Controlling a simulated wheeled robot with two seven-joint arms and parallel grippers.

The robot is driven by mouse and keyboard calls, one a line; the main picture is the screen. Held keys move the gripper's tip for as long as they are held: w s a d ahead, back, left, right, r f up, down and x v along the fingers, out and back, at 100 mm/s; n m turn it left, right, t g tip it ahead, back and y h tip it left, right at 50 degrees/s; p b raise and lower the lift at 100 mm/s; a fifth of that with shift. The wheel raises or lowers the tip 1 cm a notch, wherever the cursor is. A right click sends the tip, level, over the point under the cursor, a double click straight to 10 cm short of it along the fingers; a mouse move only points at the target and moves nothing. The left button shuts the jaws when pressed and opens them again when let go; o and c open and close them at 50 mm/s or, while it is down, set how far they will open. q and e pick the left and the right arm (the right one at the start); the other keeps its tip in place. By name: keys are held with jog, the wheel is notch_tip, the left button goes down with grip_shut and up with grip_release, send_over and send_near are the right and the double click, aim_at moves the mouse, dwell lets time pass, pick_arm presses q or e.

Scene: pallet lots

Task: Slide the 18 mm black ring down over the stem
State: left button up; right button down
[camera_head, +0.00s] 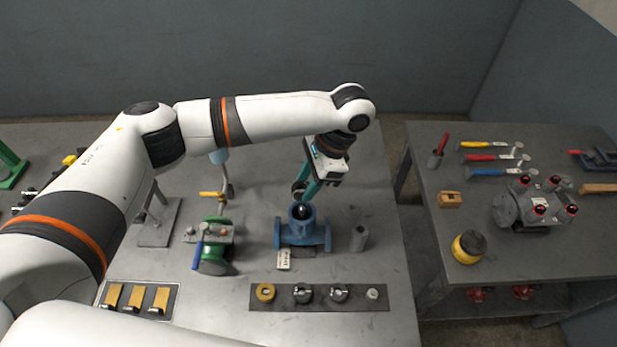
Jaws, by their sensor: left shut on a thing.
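My left gripper (305,190), with teal fingers, is just above the blue valve body (287,238) at the middle of the table. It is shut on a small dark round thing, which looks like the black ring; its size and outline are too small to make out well. The stem (301,211) shows as a small dark and light tip in the round top opening of the blue body. The held thing appears above the stem and apart from it. My right gripper is not in view.
A green valve (215,262) stands left of the blue body, a grey cylinder (359,238) right. A second table (420,180) with tools stands across a gap.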

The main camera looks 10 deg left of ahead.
pick_arm(q)
jog(key=shift+r+p, duration=0.1)
jog(key=shift+p, duration=0.3)
jog(key=shift+f, duration=0.6)
jog(key=shift+f+b, duration=0.35)
jog(key=shift+f, duration=1.5)
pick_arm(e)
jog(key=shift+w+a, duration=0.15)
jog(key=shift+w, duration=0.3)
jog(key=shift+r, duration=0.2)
pick_arm(q)
jog(key=shift+p, duration=0.45)
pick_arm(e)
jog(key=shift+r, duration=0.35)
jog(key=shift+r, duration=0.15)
